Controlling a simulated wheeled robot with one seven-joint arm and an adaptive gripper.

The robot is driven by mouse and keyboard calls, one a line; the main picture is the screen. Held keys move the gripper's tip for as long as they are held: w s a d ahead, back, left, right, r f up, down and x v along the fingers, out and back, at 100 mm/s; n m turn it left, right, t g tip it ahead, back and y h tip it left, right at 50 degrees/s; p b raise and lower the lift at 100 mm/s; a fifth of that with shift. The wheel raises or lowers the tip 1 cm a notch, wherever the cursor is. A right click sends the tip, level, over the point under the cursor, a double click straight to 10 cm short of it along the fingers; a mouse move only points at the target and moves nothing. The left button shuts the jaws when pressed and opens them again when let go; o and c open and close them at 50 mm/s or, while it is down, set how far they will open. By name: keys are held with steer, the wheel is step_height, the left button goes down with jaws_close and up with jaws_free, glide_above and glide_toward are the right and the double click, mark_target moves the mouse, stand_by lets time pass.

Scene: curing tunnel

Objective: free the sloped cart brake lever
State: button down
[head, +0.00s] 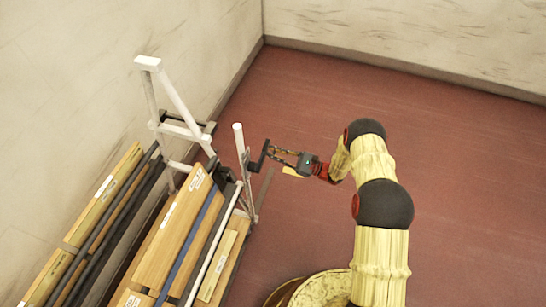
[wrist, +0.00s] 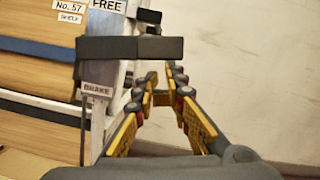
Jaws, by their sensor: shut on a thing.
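The brake lever (head: 258,158) is a dark bar sticking out from the cart's end toward my gripper. In the wrist view the lever (wrist: 130,48) lies crosswise just below a white FREE label (wrist: 107,5) and above a BRAKE label (wrist: 97,90). My gripper (head: 272,152) is at the lever's outer end, shut on it. In the wrist view the fingertips (wrist: 155,73) of its yellow-padded fingers reach up to the lever, whose bar hides the exact contact. The sloped cart (head: 236,128) has a pale metal frame and stands along the left wall.
Wooden boards (head: 178,232) and dark strips lie on the cart, left of my gripper. A tall pale frame (head: 172,95) rises behind them near the wall. The red floor (head: 300,85) behind and right of my gripper is clear.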

steer(key=shift+w+r+n+g+p, duration=0.1)
steer(key=shift+r+n+g+p, duration=0.4)
steer(key=shift+r+n, duration=1.4)
steer(key=shift+r, duration=0.1)
